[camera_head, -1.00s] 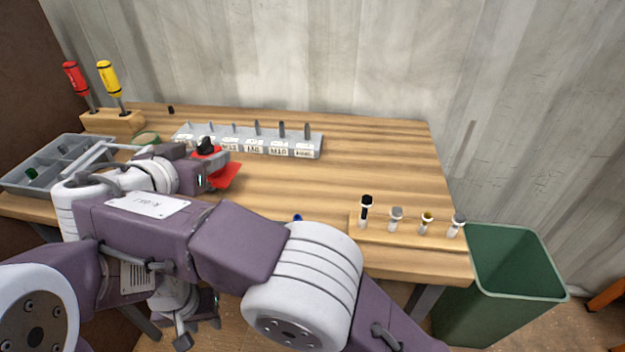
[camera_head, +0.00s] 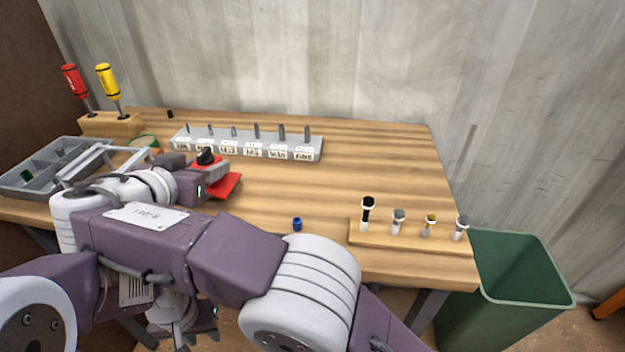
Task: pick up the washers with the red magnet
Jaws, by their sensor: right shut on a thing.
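The red magnet (camera_head: 205,156), with a black knob on top, is at the middle left of the bench. My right gripper (camera_head: 208,170) is shut on it; the arm hides part of the grip. A flat red piece (camera_head: 228,186) shows just below and right of the jaws. I cannot tell whether it touches the magnet. I cannot make out any washers; the arm covers part of the bench there. My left gripper (camera_head: 190,328) hangs low, below the bench's front edge, mostly behind my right arm.
A grey compartment tray (camera_head: 22,185) is at the left, a green round dish (camera_head: 150,137) beside it. A labelled grey rack (camera_head: 312,153) stands behind the magnet. A blue piece (camera_head: 297,224), a wooden bolt stand (camera_head: 375,241) and a green bin (camera_head: 520,300) are to the right.

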